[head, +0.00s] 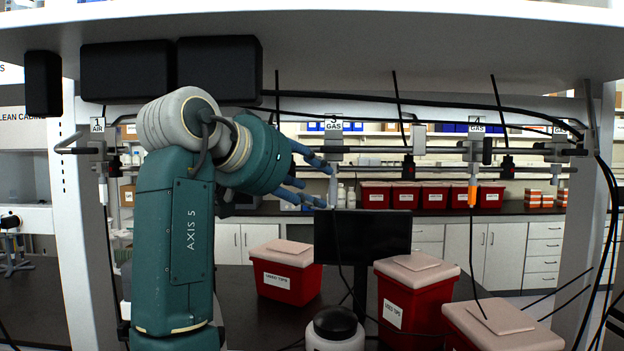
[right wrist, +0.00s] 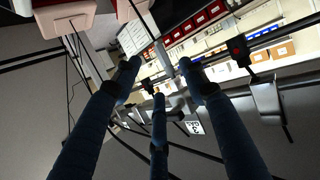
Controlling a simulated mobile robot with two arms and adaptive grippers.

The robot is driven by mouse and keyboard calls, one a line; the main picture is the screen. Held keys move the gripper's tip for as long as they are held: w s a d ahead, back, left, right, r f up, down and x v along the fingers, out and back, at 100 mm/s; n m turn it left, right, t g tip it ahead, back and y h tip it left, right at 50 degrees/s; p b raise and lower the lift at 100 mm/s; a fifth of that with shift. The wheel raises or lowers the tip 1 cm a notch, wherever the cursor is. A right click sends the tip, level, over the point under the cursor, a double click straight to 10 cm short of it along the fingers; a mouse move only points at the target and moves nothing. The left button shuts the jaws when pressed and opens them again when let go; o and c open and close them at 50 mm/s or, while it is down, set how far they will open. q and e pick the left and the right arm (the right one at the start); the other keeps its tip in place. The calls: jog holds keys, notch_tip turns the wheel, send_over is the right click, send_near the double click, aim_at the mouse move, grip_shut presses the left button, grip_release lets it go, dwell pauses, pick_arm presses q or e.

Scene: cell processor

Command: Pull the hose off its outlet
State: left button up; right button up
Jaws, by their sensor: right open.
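A hose (head: 340,245) hangs from the outlet marked 3 GAS (head: 333,146) in the head view. Its pale end fitting (head: 333,188) sits under the outlet, and the black line runs down from it. My right gripper (head: 322,184) is open just left of this fitting, with its blue fingertips close to it. In the right wrist view the fingers of my right gripper (right wrist: 160,78) are spread, with the pale fitting (right wrist: 166,62) showing between the tips. Whether any finger touches it I cannot tell. My left gripper is not in view.
Another outlet (head: 474,150) at the right holds a hose with an orange fitting (head: 473,194). A horizontal rail (head: 440,172) with black valves runs behind. Below are a dark monitor (head: 375,235) and red bins (head: 290,278). A shelf (head: 330,40) hangs overhead.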

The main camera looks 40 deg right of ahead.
aim_at(334, 195)
jog(key=p+x, duration=0.1)
jog(key=x, duration=0.2)
jog(key=shift+x, duration=1.15)
jog(key=p+x, duration=0.1)
jog(key=x, duration=0.2)
jog(key=shift+w+d, duration=0.1)
jog(key=shift+d, duration=0.15)
jog(key=shift+d+f, duration=0.1)
jog(key=shift+c, duration=0.8)
grip_shut()
jog(key=c, duration=0.7)
grip_release()
jog(key=shift+c, duration=0.2)
grip_shut()
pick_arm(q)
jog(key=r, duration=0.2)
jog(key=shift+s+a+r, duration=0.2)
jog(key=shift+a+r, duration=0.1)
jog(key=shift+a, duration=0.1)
